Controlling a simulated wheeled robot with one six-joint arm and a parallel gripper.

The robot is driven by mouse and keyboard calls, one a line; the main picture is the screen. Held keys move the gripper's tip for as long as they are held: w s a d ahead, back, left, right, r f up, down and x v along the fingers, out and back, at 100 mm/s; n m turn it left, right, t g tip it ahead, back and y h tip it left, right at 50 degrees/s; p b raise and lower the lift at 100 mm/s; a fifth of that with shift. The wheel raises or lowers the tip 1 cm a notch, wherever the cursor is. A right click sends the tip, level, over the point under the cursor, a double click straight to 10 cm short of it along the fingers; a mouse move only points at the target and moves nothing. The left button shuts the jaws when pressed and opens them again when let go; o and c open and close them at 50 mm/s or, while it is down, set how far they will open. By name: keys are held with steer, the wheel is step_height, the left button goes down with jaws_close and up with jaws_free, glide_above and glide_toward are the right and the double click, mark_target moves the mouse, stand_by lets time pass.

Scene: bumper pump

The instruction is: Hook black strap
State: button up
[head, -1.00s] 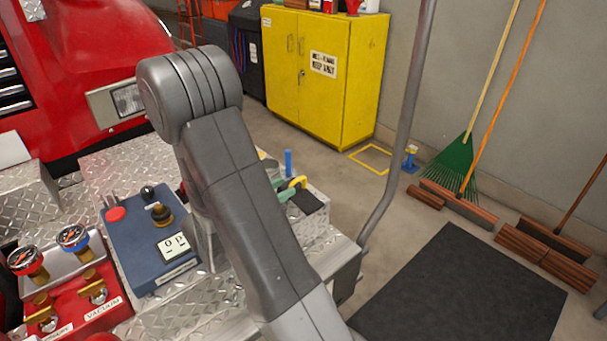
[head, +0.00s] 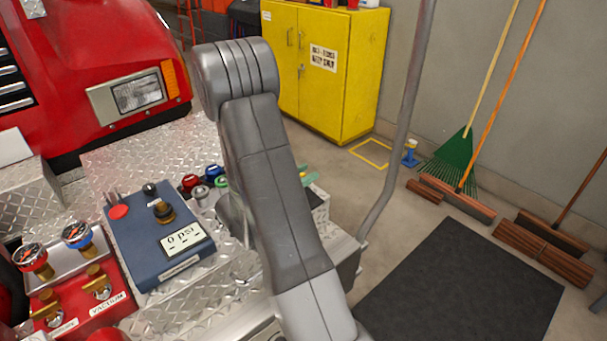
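No black strap can be made out for certain. A small dark patch (head: 318,197) shows at the right edge of the diamond-plate deck (head: 150,150), just right of my arm. A green piece (head: 308,176) lies beside it, and my arm hides most of both. My gripper is not in view; my arm rises from the bottom and bends at the top, covering what lies behind it.
Several coloured caps (head: 203,182) stand left of my arm. A grey pole (head: 405,110) rises at right. A black mat (head: 460,285) lies on the floor.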

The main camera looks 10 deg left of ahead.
mark_target(314, 197)
jaws_close()
steer(key=shift+f, duration=0.1)
steer(key=s+d+f+m+b, duration=0.1)
steer(key=b, duration=0.2)
steer(key=d+f+m+b, duration=0.1)
steer(key=b, duration=0.3)
steer(key=s+d+f+m+b, duration=0.1)
steer(key=f+m+b, duration=0.1)
steer(key=b, duration=0.2)
steer(key=shift+s+d, duration=0.1)
steer(key=shift+s, duration=0.2)
steer(key=f+m+b, duration=0.1)
steer(key=b, duration=0.1)
steer(key=d+m+b, duration=0.1)
steer(key=b, duration=0.1)
steer(key=s+f+b, duration=0.1)
steer(key=b, duration=0.1)
steer(key=shift+d+f+m+b, duration=0.25)
steer(key=shift+f+m+b, duration=0.05)
steer(key=shift+m+b, duration=0.1)
step_height(314, 197, down, 7)
steer(key=s+d+m+b, duration=0.1)
steer(key=m+b, duration=0.5)
steer(key=b, duration=1)
steer(key=shift+d, duration=0.15)
steer(key=shift+m+b, duration=0.3)
